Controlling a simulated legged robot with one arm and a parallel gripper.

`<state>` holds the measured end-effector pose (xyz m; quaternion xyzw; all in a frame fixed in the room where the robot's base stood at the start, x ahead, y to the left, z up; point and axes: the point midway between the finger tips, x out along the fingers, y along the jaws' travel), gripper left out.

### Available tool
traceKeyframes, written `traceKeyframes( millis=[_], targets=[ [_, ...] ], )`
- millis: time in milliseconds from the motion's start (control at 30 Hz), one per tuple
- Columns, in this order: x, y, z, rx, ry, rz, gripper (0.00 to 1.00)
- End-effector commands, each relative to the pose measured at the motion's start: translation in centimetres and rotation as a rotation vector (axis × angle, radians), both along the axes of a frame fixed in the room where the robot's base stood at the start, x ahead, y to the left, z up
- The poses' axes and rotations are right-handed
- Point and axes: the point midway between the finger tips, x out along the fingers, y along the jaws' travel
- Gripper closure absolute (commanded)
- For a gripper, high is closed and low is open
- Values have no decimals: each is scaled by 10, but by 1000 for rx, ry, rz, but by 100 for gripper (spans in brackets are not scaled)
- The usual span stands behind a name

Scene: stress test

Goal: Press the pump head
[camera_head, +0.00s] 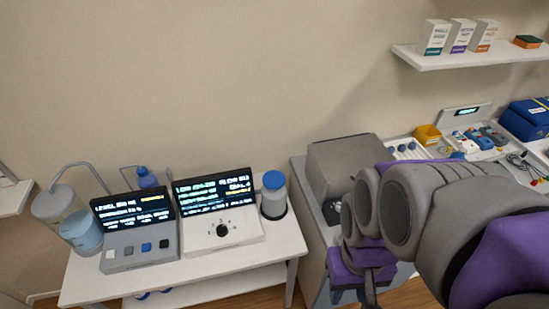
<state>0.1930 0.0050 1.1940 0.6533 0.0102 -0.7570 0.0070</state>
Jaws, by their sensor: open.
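I cannot tell for sure which thing is the pump head. A small blue-topped piece (146,178) shows behind the two display units, its lower part hidden by them. A grey bottle with a blue cap (273,181) stands upright in a dark round base at the right end of the white table (185,274). My gripper (366,279), purple and grey, is at the lower right, in front of the grey cabinet. It is open, right of the table and apart from both blue-topped things. My arm hides part of the cabinet.
Two display units, left (138,225) and right (218,208), fill the table's middle. A clear jar (75,222) with tubing stands at the left end. A grey box (343,160) sits on the cabinet. A wall shelf (470,57) holds small boxes at upper right.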

Motion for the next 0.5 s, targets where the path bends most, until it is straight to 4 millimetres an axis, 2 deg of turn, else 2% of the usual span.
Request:
traceKeyframes(
  millis=[67,400,500],
  targets=[
    [20,4,5,6,-5,18,67],
    [120,25,26,42,-47,95,100],
    [149,32,28,52,-56,112,100]
  ],
)
